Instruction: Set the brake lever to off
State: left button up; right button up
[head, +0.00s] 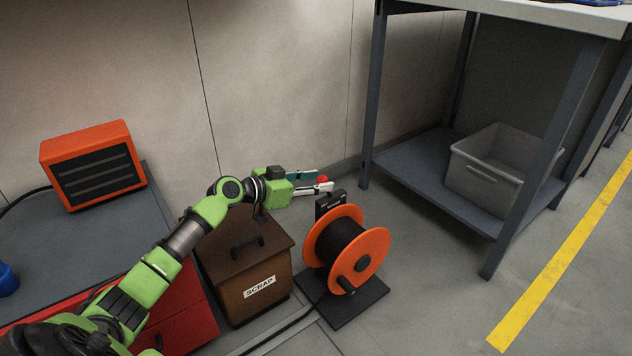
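The cable reel (373,252) has orange flanges with black cable wound between them. It stands on a black base plate (352,308) on the floor. A dark bracket (329,203) rises at its back left. A small red knob (323,179), which looks like the end of the brake lever, shows just above the bracket. My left gripper (323,180) reaches in from the left. Its teal and pale fingers stand apart, with the knob at their tips. I cannot tell whether they press on it. The lever's shaft and any markings are hidden. My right gripper is out of view.
A brown scrap box (238,290) with a black handle stands left of the reel. An orange heater-like unit (92,165) sits on a grey-topped red cabinet. A workbench (420,160) with a grey bin (492,165) on its shelf stands right. Floor between reel and yellow line is clear.

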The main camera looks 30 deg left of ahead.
pick_arm(q)
jog(key=v, duration=1.2)
jog(key=shift+d, duration=0.15)
dwell(0.5)
